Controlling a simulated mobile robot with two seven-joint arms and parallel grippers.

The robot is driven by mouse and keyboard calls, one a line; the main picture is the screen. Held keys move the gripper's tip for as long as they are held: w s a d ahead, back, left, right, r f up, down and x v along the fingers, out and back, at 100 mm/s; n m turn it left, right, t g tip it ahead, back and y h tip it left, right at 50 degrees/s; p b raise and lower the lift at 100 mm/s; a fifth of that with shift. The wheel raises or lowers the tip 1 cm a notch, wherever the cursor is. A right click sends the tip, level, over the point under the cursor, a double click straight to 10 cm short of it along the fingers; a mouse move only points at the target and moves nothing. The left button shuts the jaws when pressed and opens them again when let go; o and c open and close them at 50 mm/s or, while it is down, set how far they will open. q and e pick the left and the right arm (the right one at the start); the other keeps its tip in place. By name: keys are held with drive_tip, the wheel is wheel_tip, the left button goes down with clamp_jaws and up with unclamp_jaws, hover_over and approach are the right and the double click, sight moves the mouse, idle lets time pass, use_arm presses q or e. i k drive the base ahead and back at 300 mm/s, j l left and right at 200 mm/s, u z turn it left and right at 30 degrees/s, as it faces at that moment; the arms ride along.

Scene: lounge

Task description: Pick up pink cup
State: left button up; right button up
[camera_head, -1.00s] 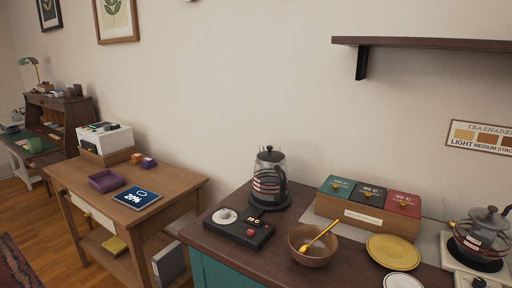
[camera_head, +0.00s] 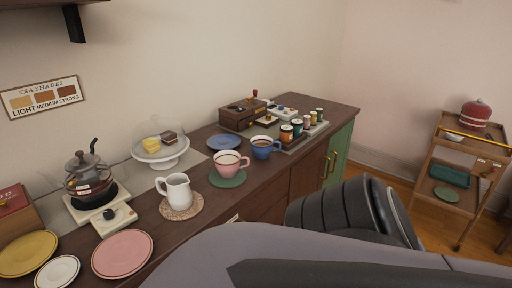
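The pink cup (camera_head: 229,164) stands upright on a green saucer (camera_head: 228,179) near the front edge of the dark wooden counter. It seems to hold a dark drink, with its handle toward the right. A blue cup (camera_head: 262,148) stands just to its right and a white pitcher (camera_head: 177,191) to its left. A grey and black arm part of mine fills the lower right of the view. Neither gripper's fingers are in view, and nothing touches the pink cup.
A glass kettle (camera_head: 86,177) sits on its base at the left, beside yellow, white and pink plates (camera_head: 122,254). Behind the cup are a blue plate (camera_head: 223,141) and a domed cake stand (camera_head: 160,149). Several jars (camera_head: 297,128) stand farther right.

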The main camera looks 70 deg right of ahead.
sight(226, 162)
drive_tip(key=z, duration=2.1)
